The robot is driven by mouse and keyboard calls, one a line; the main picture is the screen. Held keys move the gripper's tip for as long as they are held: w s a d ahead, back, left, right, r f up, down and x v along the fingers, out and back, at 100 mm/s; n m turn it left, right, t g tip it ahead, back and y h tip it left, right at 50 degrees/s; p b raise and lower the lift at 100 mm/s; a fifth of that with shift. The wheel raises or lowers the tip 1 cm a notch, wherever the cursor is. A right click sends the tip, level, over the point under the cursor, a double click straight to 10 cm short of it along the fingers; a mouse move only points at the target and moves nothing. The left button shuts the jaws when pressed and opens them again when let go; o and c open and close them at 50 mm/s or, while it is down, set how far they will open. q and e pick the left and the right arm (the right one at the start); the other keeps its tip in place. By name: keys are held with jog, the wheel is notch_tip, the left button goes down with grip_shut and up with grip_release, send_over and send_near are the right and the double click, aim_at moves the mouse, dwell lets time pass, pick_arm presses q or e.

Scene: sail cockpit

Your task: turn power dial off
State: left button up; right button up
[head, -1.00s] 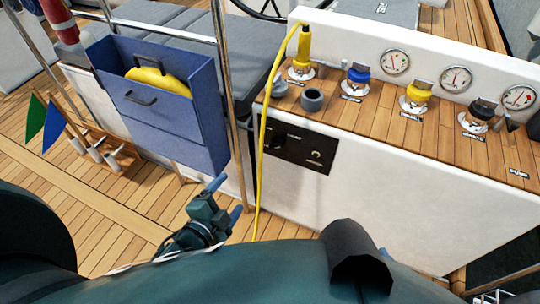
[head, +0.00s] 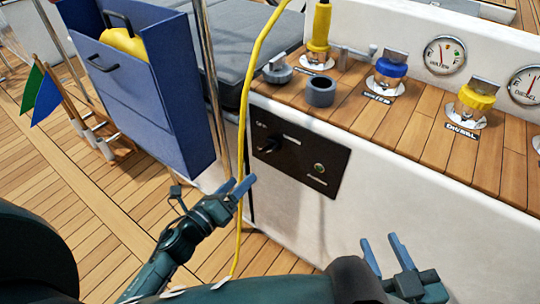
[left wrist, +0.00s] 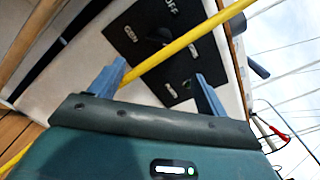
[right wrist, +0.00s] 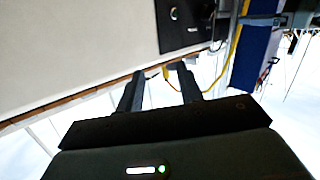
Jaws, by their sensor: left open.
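The power dial (head: 270,143) is a black knob at the left of a dark panel (head: 297,162) on the white cockpit side, near an "OFF" label. Its pointer angle is hard to read. My left gripper (head: 240,184) is open and empty, below and left of the dial and apart from it. In the left wrist view its fingers (left wrist: 162,82) are spread toward the panel (left wrist: 125,50), and a yellow hose (left wrist: 180,42) crosses in front of the panel. My right gripper (head: 381,254) is open and empty, below and right of the panel, also seen in the right wrist view (right wrist: 158,88).
The yellow hose (head: 243,115) hangs down close to my left fingers. A blue box (head: 160,90) and a steel post (head: 211,80) stand to the left. A grey ring cup (head: 320,92) and several capped fittings sit on the wooden ledge above.

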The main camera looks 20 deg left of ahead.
aim_at(269, 148)
pick_arm(q)
jog(key=b+x, duration=0.1)
jog(key=x, duration=1.1)
jog(key=shift+w+d, duration=0.1)
jog(key=shift+w, duration=0.1)
pick_arm(e)
jog(key=shift+a+r+t+y, duration=0.1)
jog(key=shift+a+t+y, duration=0.1)
jog(key=shift+t+y, duration=0.15)
pick_arm(q)
jog(key=c, duration=1)
